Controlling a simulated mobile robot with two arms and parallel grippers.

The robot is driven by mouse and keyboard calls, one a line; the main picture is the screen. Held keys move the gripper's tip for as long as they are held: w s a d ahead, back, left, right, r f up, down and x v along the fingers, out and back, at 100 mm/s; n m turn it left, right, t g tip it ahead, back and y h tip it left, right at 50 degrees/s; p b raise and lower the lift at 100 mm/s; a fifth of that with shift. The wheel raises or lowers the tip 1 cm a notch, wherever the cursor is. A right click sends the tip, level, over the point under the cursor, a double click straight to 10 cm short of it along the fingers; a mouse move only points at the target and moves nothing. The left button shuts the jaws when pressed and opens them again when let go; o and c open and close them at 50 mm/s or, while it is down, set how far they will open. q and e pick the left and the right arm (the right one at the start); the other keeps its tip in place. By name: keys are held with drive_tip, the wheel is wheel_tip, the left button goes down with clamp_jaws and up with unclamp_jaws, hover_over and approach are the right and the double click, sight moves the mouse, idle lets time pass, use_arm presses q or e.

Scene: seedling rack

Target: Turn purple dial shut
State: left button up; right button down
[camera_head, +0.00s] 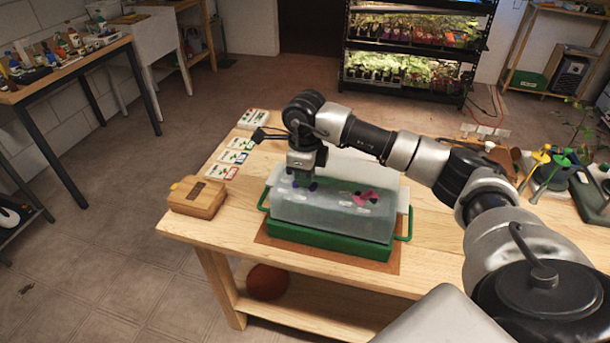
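A seedling propagator with a green tray (325,240) and a translucent lid (330,212) stands on the wooden table. A small purple dial (313,187) is on the left part of the lid's top, mostly hidden by my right gripper. A pink dial (366,198) sits further right on the lid. My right gripper (303,178) points down right over the purple dial, its fingertips at or very near it. The fingers are too small and too covered to tell whether they are shut on it. My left gripper is not in view.
A wooden box (197,197) stands at the table's left edge, with seed packets (231,157) behind it. Coloured tools (545,160) and a dark green holder (588,200) are at the right. A plant rack (415,50) stands behind.

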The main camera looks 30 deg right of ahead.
drive_tip(key=c, duration=1.3)
unclamp_jaws()
wheel_tip(320, 180, up, 11)
drive_tip(key=b, duration=0.1)
drive_tip(key=shift+f, duration=0.1)
